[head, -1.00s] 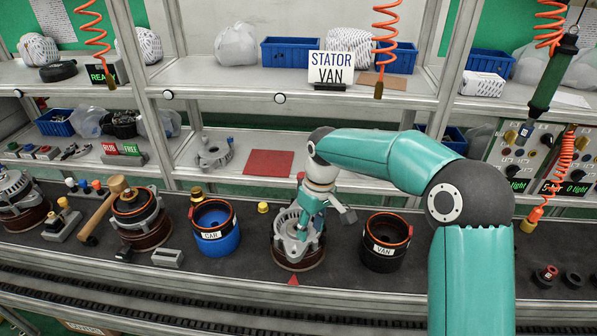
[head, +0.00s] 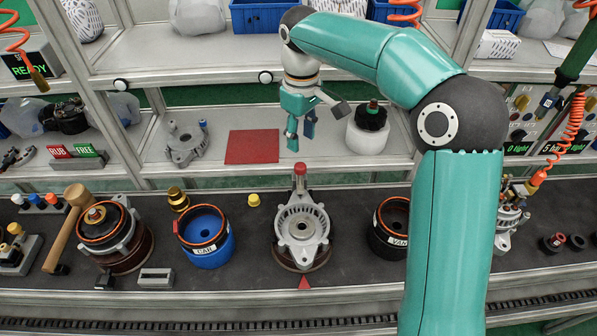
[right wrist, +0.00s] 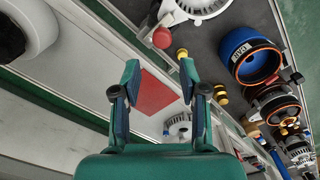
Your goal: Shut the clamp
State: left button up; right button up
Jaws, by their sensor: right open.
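A grey metal alternator housing (head: 302,225) sits on a round brown base on the dark line, above a red triangle mark. At its back stands the clamp's lever with a red knob (head: 300,170), upright in the head view. The red knob also shows in the right wrist view (right wrist: 162,38), beyond my fingertips. My right gripper (head: 300,134) is open and empty, behind and above the knob, apart from it. Its two spread fingers (right wrist: 159,68) show in the right wrist view with nothing between them. My left gripper is not in view.
A blue CAR pot (head: 208,245) stands left of the housing and a black VAN pot (head: 380,240) right, partly behind my arm. A mallet (head: 66,228) leans at the left. A yellow cap (head: 254,200) lies nearby. A red mat (head: 252,146) is on the shelf behind.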

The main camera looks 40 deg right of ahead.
aim_at(301, 174)
notch_tip(301, 174, down, 13)
jog(key=shift+s+r+p, duration=0.1)
jog(key=shift+s+p, duration=0.05)
jog(key=shift+p, duration=0.15)
jog(key=shift+c, duration=0.3)
grip_shut()
